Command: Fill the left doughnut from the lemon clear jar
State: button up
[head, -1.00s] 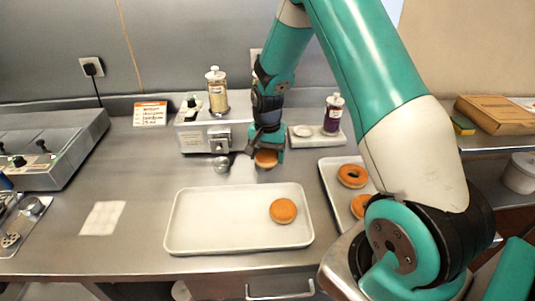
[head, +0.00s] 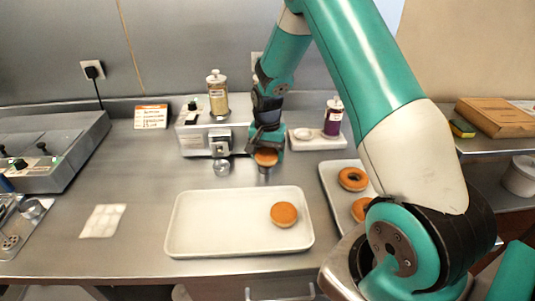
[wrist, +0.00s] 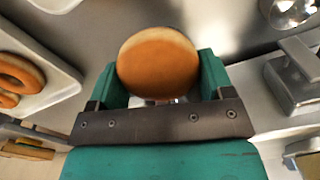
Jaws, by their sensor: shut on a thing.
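My gripper (head: 266,150) is shut on a brown filled-style doughnut (head: 266,158), held above the counter beside the filling machine. In the wrist view the doughnut (wrist: 158,64) sits between the two green fingers. A clear jar with yellowish contents (head: 217,93) stands on top of the filling machine (head: 200,137). A metal cup-shaped part (head: 221,167) is below the machine's front. Another doughnut without a hole (head: 284,213) lies on the right half of the white tray (head: 190,240). My arm hides part of the machine's right side.
A jar with dark purple contents (head: 333,117) stands on a pale base (head: 325,142) to the right. A second tray (head: 331,183) holds ring doughnuts (head: 353,179). A white cloth or paper (head: 103,221) lies at left. A grey control unit (head: 60,145) is far left.

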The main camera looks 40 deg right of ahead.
aim_at(268, 160)
jog(key=shift+w+d, duration=0.5)
jog(key=shift+w, duration=0.25)
jog(key=shift+s+a, duration=0.2)
jog(key=shift+s, duration=0.1)
dwell(1.9)
jog(key=shift+s+a, duration=0.3)
jog(key=shift+s, duration=0.1)
dwell(0.9)
jog(key=shift+s+a, duration=0.55)
jog(key=shift+s, duration=0.3)
jog(key=shift+s+a, duration=0.55)
jog(key=shift+s, duration=0.25)
jog(key=shift+s+a+r+p, duration=0.15)
jog(key=shift+s+r+p, duration=0.05)
jog(key=shift+r+p, duration=0.4)
jog(key=shift+s+a+r+p, duration=0.15)
jog(key=shift+s+r+p, duration=0.1)
jog(key=shift+r+p, duration=0.3)
jog(key=shift+s+a+r+p, duration=0.2)
jog(key=shift+r+p, duration=0.25)
jog(key=shift+r, duration=0.2)
jog(key=shift+s+r, duration=0.2)
jog(key=shift+r, duration=0.1)
jog(key=shift+a+f, duration=0.1)
